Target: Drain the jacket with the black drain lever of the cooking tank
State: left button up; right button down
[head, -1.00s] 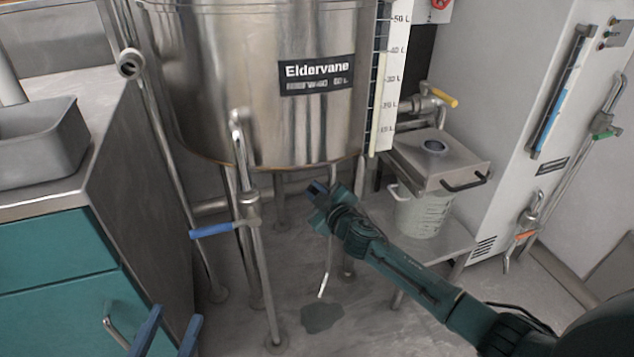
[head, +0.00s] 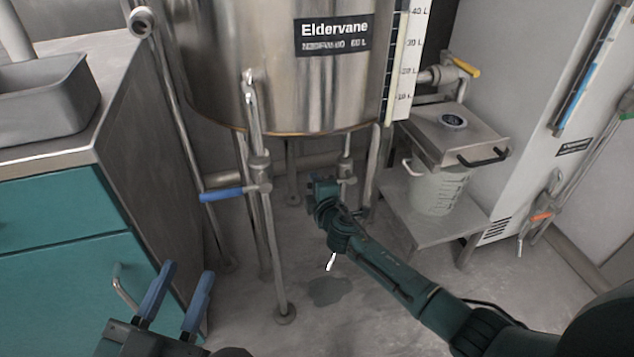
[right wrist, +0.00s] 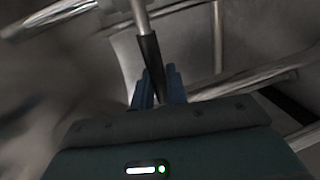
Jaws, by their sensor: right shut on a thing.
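The steel cooking tank (head: 290,90), labelled Eldervane, stands on legs in the middle of the head view. My right gripper (head: 323,186) is under the tank's lower right. In the right wrist view its blue fingers (right wrist: 159,84) are shut on the black drain lever (right wrist: 150,62), which runs up to a metal pipe. In the head view the gripper hides this lever; part of a valve pipe (head: 345,166) shows just above. My left gripper (head: 180,290) is open and empty at the lower left, beside the counter.
A blue-handled valve (head: 222,194) sticks out on a pipe left of my right gripper. A yellow-handled outlet (head: 466,67) is above a steel-lidded bucket (head: 437,192) on a low stand. A dark wet patch (head: 329,291) lies on the floor. A teal counter (head: 70,270) borders the left.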

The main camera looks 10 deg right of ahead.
jog(key=shift+f, duration=0.35)
jog(key=shift+n, duration=0.3)
jog(key=c, duration=1.5)
grip_release()
